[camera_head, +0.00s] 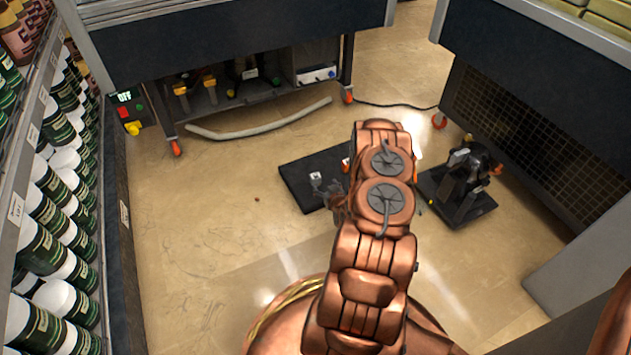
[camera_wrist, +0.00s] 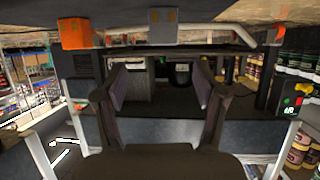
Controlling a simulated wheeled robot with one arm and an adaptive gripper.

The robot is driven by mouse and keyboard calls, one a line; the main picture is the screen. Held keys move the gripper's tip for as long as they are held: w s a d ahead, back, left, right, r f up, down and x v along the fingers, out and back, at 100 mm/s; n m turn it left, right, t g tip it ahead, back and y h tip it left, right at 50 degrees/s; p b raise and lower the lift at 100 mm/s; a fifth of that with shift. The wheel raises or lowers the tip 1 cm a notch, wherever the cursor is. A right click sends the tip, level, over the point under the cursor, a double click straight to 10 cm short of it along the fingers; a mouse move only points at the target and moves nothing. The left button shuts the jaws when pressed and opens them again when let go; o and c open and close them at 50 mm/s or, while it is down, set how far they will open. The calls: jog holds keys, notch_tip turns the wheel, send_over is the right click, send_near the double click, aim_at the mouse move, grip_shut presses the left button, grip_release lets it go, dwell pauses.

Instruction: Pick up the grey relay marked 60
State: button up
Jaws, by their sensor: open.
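A small grey block (camera_wrist: 163,25), probably the grey relay, shows at the top middle of the wrist view; no number is legible. A small pale block (camera_head: 316,175) on the black mat (camera_head: 300,190) in the head view looks like the same piece. An orange block (camera_wrist: 74,33) is to its left in the wrist view; an orange piece (camera_head: 346,163) shows in the head view beside my arm. My gripper (camera_wrist: 160,78) is open and empty, its fingers apart, with the grey block beyond their tips. In the head view my gripper (camera_head: 329,192) is low over the mat, partly hiding it.
A dark pump-like device (camera_head: 462,185) stands right of my arm. A cart (camera_head: 260,85) on orange casters is behind, with a pale hose (camera_head: 260,128) on the floor before it. Bottle shelves (camera_head: 50,200) line the left.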

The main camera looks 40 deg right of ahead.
aim_at(317, 178)
jog(key=shift+w+d+f, duration=0.1)
jog(key=shift+f, duration=0.15)
jog(key=shift+b+x, duration=0.95)
jog(key=shift+x, duration=0.65)
jog(key=x, duration=0.1)
jog(key=b+x, duration=0.2)
jog(key=x, duration=0.1)
jog(key=shift+w+a+r, duration=0.25)
jog(key=c, duration=1.3)
jog(key=shift+r, duration=0.2)
